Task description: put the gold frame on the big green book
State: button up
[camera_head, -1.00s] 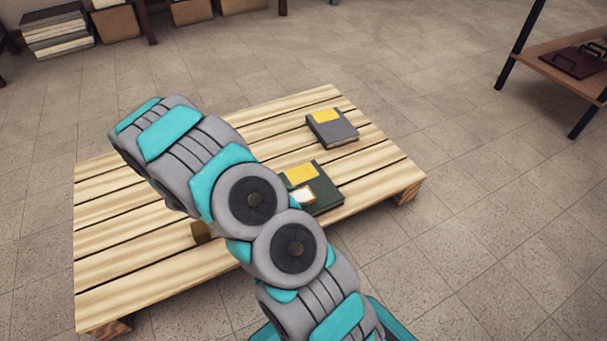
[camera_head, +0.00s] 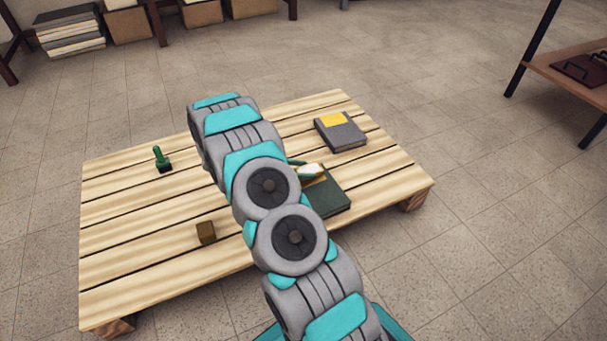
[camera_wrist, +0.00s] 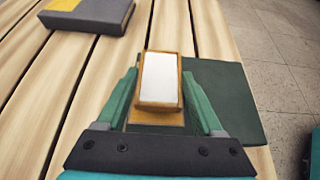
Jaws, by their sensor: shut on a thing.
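The gold frame (camera_wrist: 143,105) has a white face and is held between the green fingers of my gripper (camera_wrist: 160,82) in the wrist view. It also shows beside my arm in the head view (camera_head: 311,170). The big green book (camera_wrist: 226,95) lies flat under and to the right of the frame. In the head view the book (camera_head: 329,198) is partly hidden by my arm and the frame. The frame overlaps the book's left part in the wrist view; I cannot tell whether they touch.
A grey book (camera_head: 342,135) with a yellow patch lies behind the green book on the slatted pallet table (camera_head: 120,215). A green stamp-like object (camera_head: 162,159) and a small brown block (camera_head: 206,232) stand on the left part. A shelf (camera_head: 570,65) stands at the right.

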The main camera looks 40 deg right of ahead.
jog(key=shift+f, duration=1)
jog(key=shift+f, duration=0.15)
jog(key=o, duration=1.4)
jog(key=shift+c, duration=0.2)
